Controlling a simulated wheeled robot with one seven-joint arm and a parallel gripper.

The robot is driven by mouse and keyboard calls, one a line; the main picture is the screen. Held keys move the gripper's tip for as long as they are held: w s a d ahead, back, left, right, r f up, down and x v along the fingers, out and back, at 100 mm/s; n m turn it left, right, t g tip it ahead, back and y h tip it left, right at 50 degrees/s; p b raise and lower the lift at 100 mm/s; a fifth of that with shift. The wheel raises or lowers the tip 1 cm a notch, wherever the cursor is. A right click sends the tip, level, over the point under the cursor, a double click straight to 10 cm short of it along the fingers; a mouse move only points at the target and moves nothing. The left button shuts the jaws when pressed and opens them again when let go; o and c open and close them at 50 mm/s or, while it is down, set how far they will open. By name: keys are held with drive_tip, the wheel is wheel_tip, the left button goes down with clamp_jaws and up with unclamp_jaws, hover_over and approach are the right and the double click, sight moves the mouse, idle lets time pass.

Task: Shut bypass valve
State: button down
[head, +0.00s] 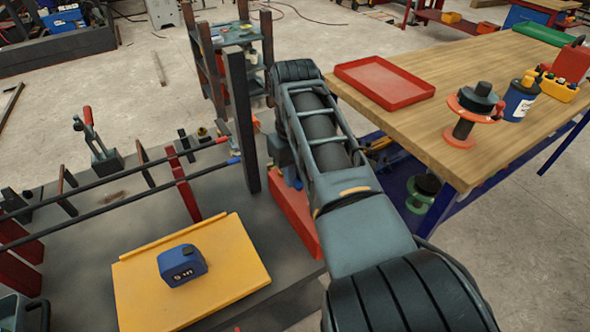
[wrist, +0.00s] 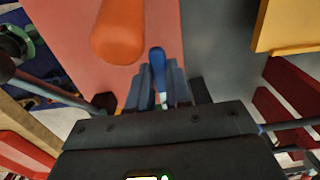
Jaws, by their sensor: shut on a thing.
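In the wrist view, my gripper (wrist: 160,84) is closed around a slim blue handle (wrist: 157,60), whose rounded tip stands out beyond the fingers. The handle lies over a red panel (wrist: 75,50). A thick orange handle (wrist: 119,32) is just left of the fingertips, apart from them. No label shows which handle belongs to the bypass valve, and the valve body is hidden. In the head view, the red panel (head: 296,217) shows beside my arm, which hides the fingers and the handle.
A yellow board (head: 225,262) with a blue tape measure (head: 182,265) lies left of my arm. A wooden workbench (head: 440,85) with a red tray (head: 384,82) is to the right.

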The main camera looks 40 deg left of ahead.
drive_tip(key=shift+s, duration=0.1)
idle(0.4)
drive_tip(key=c, duration=1)
unclamp_jaws()
drive_tip(key=shift+c, duration=0.2)
wheel_tip(320, 180, up, 8)
drive_tip(key=shift+b, duration=0.35)
drive_tip(key=shift+f, duration=0.1)
